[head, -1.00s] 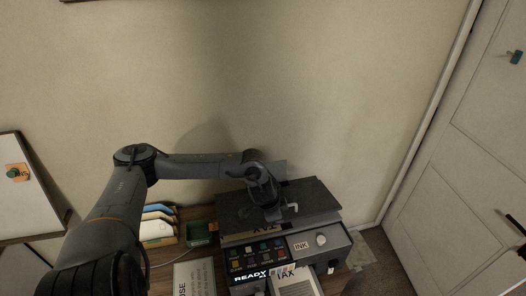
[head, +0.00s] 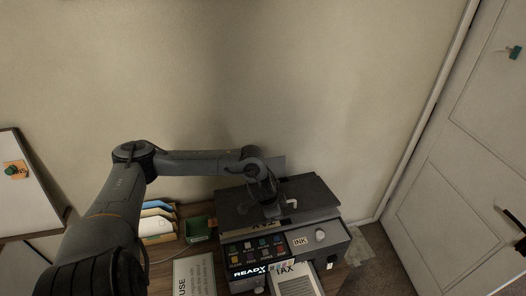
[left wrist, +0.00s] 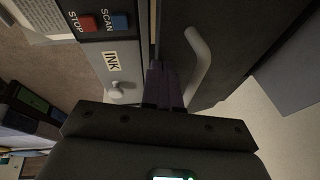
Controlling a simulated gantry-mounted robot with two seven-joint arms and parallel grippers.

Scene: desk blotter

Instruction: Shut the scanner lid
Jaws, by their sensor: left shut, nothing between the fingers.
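The scanner (head: 335,240) stands on the desk against the wall, with a control panel on its front. Its dark grey lid (head: 310,193) lies low over the scanner body, close to flat. A thin strip of paper with dark print shows along the lid's front edge, so I cannot tell whether the lid is fully down. A pale curved handle shows on the lid in the left wrist view (left wrist: 199,65). My left gripper (head: 270,213) is shut and empty at the lid's front edge; its fingers (left wrist: 163,80) are beside the handle, not around it. My right gripper is out of view.
A printed sheet (head: 296,284) sticks out below the panel. A sign (head: 195,274), a green tray (head: 198,230) and a file rack (head: 158,222) stand to the left. An INK label and knob (head: 320,235) are on the panel's right. The door is further right.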

